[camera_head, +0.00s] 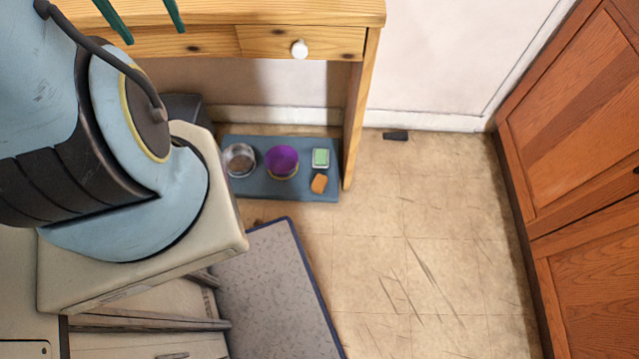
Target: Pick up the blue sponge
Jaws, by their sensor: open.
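I cannot make out a clearly blue sponge. A small green block (320,157) with a pale rim lies on a blue mat (300,193) under the desk. A small orange block (319,184) lies just in front of it on the mat. A small dark block (395,136) lies on the floor by the wall; I cannot tell what it is.
A metal bowl (239,160) and a purple bowl (282,161) stand on the mat. The wooden desk (300,12) overhangs it, with a leg (361,110) at its right. A grey rug (272,290) lies in front. Wooden cupboards (580,130) line the right. Tiled floor between is clear.

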